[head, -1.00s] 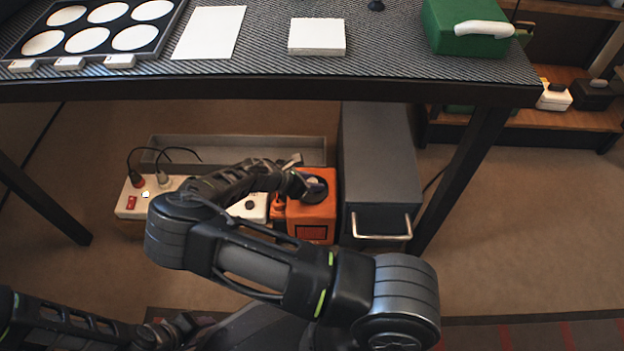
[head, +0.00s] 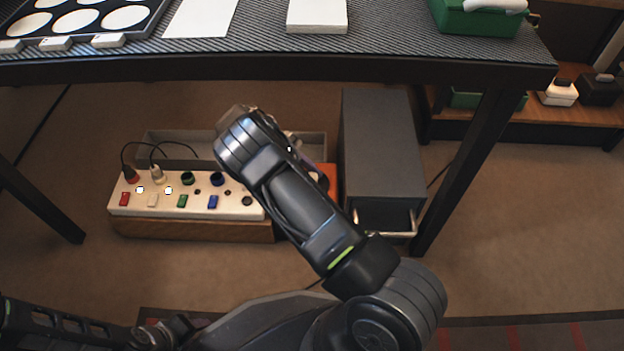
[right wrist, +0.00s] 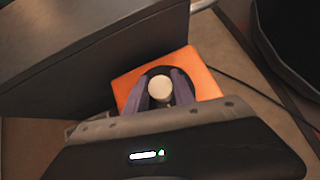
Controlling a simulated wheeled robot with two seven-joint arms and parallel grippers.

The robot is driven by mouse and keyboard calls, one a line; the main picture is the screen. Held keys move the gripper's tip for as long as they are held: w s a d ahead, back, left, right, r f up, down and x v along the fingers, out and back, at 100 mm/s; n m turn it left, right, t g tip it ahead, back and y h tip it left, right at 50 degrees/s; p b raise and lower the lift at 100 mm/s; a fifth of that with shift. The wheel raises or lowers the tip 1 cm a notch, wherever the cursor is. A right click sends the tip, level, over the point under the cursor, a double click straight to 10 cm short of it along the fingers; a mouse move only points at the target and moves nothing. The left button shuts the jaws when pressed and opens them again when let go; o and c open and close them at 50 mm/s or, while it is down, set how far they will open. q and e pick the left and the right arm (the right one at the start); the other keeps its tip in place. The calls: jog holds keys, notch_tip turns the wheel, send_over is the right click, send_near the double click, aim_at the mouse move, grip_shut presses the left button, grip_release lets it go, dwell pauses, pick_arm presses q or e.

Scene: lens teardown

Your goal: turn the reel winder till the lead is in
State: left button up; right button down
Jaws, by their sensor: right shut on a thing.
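The orange reel box (head: 329,175) stands on the floor under the table, mostly hidden behind my right arm in the head view. The wrist view shows its orange top (right wrist: 203,80) with a dark round winder and a pale round knob (right wrist: 160,87). My right gripper (right wrist: 160,92) is shut on this knob, one purple finger on each side. In the head view my arm covers that gripper. A thin black lead (right wrist: 245,84) runs away from the box's right side in the wrist view; its end is hidden. My left gripper (head: 170,332) is low at the left, its fingers unclear.
A white socket panel (head: 225,207) on a wooden base stands left of the reel, with two corded plugs. A grey trough (head: 185,138) lies behind. A dark grey cabinet (head: 378,140) stands close on the right. The table edge (head: 250,68) hangs above. Floor in front is clear.

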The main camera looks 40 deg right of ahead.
jog(key=shift+w+m+g+y, duration=0.1)
jog(key=shift+m+g+y, duration=0.2)
jog(key=shift+m, duration=0.2)
jog(key=c, duration=1.1)
grip_release()
jog(key=shift+o, duration=0.2)
